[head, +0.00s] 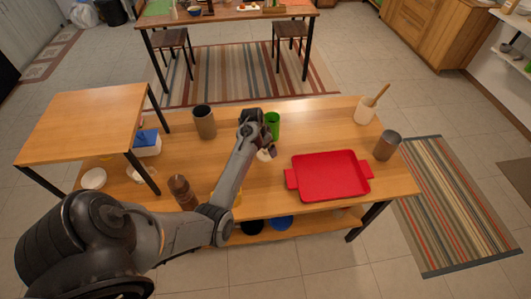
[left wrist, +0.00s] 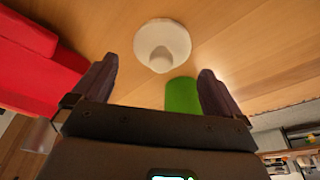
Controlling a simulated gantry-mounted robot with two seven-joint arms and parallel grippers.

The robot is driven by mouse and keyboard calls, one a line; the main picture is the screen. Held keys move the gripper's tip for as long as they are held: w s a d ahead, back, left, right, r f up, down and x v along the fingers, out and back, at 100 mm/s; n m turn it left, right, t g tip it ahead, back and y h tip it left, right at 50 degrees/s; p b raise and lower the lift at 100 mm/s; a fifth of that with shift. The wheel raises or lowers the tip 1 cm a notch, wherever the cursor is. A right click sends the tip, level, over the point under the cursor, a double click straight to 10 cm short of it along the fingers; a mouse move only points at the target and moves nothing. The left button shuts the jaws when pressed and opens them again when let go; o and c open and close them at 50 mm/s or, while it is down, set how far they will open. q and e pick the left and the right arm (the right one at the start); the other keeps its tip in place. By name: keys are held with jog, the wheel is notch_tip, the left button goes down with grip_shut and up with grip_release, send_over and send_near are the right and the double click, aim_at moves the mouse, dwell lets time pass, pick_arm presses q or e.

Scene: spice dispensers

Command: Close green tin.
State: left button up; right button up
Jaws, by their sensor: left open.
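A white round lid-like piece with a raised knob (left wrist: 162,45) lies on the table. In the head view this white piece (head: 265,155) is partly hidden by my gripper. My left gripper (left wrist: 158,66) is open and empty, its fingers spread. The tin (left wrist: 182,95) shows between the fingers, partly hidden by the gripper body. My right gripper is in neither view.
A red tray (head: 330,177) lies to the right. A brown canister (head: 204,122) stands left of the tin. A grey-brown canister (head: 387,146) and a white pot with a wooden tool (head: 366,110) stand at the right. A dark brown bottle (head: 182,191) stands at the front left.

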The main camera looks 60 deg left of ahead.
pick_arm(q)
jog(key=shift+x, duration=1.75)
jog(key=shift+s, duration=0.1)
jog(key=c, duration=0.9)
jog(key=shift+c, duration=0.2)
jog(key=shift+r, duration=0.45)
notch_tip(320, 180, up, 3)
jog(key=shift+d+r+b, duration=0.2)
jog(key=shift+b, duration=0.15)
jog(key=w+d+r+b, duration=0.1)
jog(key=w+d+r, duration=0.2)
jog(key=d+r, duration=0.3)
jog(key=d, duration=0.4)
jog(key=shift+w+d+r+b, duration=0.25)
jog(key=shift+d+r+b, duration=0.1)
